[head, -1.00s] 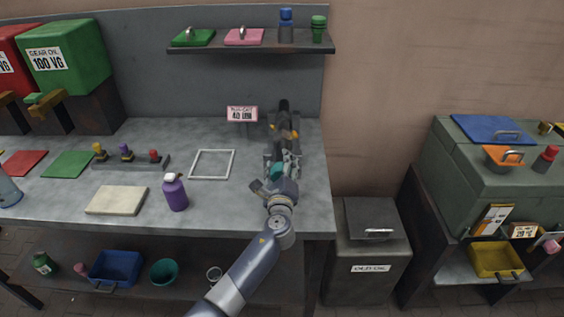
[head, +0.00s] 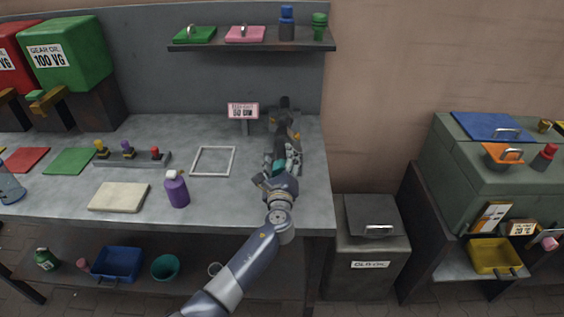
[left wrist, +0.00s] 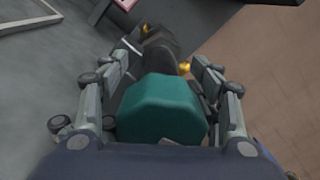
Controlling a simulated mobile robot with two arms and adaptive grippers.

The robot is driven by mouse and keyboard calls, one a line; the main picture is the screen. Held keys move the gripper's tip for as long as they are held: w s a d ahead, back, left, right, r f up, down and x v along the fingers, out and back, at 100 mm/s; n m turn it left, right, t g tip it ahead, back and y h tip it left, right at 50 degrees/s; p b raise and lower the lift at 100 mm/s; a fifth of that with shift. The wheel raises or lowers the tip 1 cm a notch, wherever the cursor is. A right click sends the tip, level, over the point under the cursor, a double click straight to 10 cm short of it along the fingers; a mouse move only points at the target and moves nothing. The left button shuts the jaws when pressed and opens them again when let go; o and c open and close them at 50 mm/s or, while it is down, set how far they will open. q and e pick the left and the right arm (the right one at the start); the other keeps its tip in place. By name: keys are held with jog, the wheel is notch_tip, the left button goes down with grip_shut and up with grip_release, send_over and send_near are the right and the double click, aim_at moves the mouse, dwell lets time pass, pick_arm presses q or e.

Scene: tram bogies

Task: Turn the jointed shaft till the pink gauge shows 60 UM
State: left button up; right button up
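The pink-framed gauge (head: 243,111) stands at the back of the bench; its blurred figure looks like 50 UM. The jointed shaft is in a dark fixture (head: 285,115) at the bench's right end. Its teal faceted end (left wrist: 162,108) fills the space between my left gripper's fingers (left wrist: 165,92) in the left wrist view. My left gripper (head: 282,165) is shut on this teal end, one finger on each side. The gripper hides most of the shaft in the head view. My right gripper is out of view.
A shelf (head: 250,46) hangs above the gauge. A grey waste-oil bin (head: 375,235) stands right of the bench.

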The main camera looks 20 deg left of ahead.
pick_arm(q)
jog(key=shift+d, duration=0.15)
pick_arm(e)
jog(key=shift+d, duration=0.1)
pick_arm(q)
jog(key=shift+s, duration=0.1)
jog(key=v, duration=1.2)
